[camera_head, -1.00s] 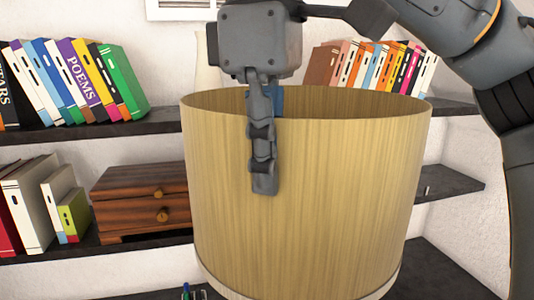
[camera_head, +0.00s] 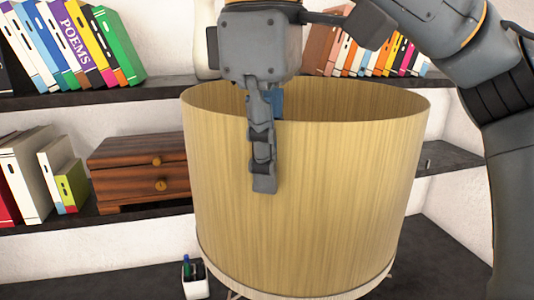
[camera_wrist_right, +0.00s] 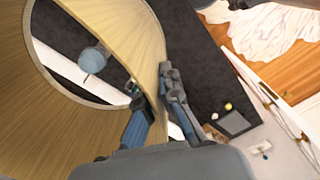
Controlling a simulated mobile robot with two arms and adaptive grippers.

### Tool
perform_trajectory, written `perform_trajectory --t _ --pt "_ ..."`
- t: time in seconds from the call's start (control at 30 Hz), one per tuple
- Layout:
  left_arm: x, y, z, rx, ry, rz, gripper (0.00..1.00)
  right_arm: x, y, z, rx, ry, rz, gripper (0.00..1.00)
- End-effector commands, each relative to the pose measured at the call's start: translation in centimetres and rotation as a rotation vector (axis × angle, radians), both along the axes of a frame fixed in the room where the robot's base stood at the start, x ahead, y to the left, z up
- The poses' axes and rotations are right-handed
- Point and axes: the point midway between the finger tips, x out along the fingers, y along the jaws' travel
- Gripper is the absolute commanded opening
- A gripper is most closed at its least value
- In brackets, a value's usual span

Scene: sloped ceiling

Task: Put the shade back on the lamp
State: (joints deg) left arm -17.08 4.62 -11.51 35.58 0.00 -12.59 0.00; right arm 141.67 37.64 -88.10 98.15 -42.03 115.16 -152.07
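The lamp shade (camera_head: 310,200), a large tan drum with a wood-like grain, fills the middle of the head view. My right gripper (camera_head: 264,130) is shut on its near upper rim, with one finger outside and a blue-tipped finger inside. The wrist view shows the same grip (camera_wrist_right: 153,92) and the shade's inner wall (camera_wrist_right: 110,25). A pale blue bulb-like ball (camera_wrist_right: 92,60) shows within the shade's opening. Thin pale legs (camera_head: 388,277), apparently the lamp's, show just below the shade. Whether the shade touches the lamp is hidden. My left gripper is not in view.
Dark wall shelves (camera_head: 110,95) behind hold books (camera_head: 75,45) and a wooden drawer box (camera_head: 140,165). A white pen cup (camera_head: 195,283) stands close to the shade's lower left. The dark surface (camera_head: 430,260) at the lower right looks clear.

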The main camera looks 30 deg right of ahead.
Motion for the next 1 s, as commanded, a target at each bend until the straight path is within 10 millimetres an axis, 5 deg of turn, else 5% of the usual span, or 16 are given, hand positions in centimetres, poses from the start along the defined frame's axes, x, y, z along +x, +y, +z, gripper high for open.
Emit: perform_trajectory --t 1.0 --pt "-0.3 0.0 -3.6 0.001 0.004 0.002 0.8 0.0 0.0 -6.3 -0.001 -0.001 -0.001 0.0"
